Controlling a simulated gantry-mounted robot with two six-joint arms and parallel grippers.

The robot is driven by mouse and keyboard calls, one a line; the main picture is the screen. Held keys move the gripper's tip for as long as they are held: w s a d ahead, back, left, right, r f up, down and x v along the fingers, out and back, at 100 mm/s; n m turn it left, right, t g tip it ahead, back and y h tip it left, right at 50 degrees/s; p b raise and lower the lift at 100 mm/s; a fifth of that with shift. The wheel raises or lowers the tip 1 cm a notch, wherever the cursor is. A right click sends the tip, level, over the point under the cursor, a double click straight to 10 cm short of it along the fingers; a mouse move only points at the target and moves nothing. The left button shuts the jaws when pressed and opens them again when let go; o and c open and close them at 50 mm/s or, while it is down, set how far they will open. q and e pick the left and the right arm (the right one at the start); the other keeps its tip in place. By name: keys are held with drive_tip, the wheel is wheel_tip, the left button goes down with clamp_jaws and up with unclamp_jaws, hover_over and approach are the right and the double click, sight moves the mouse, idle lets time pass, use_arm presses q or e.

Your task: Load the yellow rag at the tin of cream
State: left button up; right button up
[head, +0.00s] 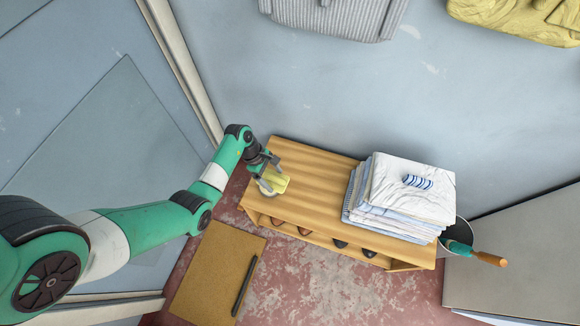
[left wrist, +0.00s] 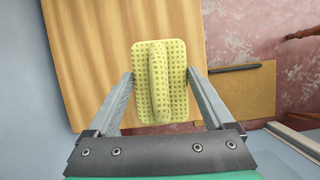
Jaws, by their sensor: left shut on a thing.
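The yellow rag (head: 281,184) is at the left end of the wooden bench in the head view. My left gripper (head: 268,177) is shut on it. In the left wrist view the rag (left wrist: 175,80) is a dotted yellow pad with a raised ridge, seen between the two fingers (left wrist: 160,88). A pale round thing, likely the tin of cream (head: 264,188), shows partly at the rag's left edge in the head view. The rag and gripper cover much of it, and I cannot tell whether they touch. The tin does not show in the left wrist view. My right gripper is not in view.
A stack of folded white and blue linen (head: 410,192) with a striped roll (head: 417,181) on it fills the bench's right part. The bench top (head: 320,178) between is clear. Shoes are below; a bucket (head: 459,231) stands at right. A brown mat (head: 215,275) lies on the floor.

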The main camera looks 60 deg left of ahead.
sight(269, 181)
use_arm(q)
drive_tip(key=shift+s+a+r+n, duration=0.1)
drive_tip(key=shift+a+r+n, duration=0.05)
drive_tip(key=shift+a, duration=0.3)
drive_tip(key=shift+s+a+r+n, duration=0.1)
drive_tip(key=shift+a+r+n, duration=0.05)
drive_tip(key=shift+a, duration=0.25)
drive_tip(key=shift+s+f, duration=0.1)
drive_tip(key=shift+s, duration=0.25)
drive_tip(key=shift+w+f+b, duration=0.1)
drive_tip(key=shift+f+b, duration=0.15)
drive_tip(key=shift+b, duration=0.05)
wheel_tip(269, 181, down, 6)
drive_tip(key=b, duration=0.6)
drive_tip(key=shift+r, duration=0.25)
drive_tip(key=shift+f+b, duration=0.45)
drive_tip(key=shift+b, duration=0.05)
drive_tip(key=shift+f, duration=0.1)
idle(0.8)
drive_tip(key=shift+p, duration=0.3)
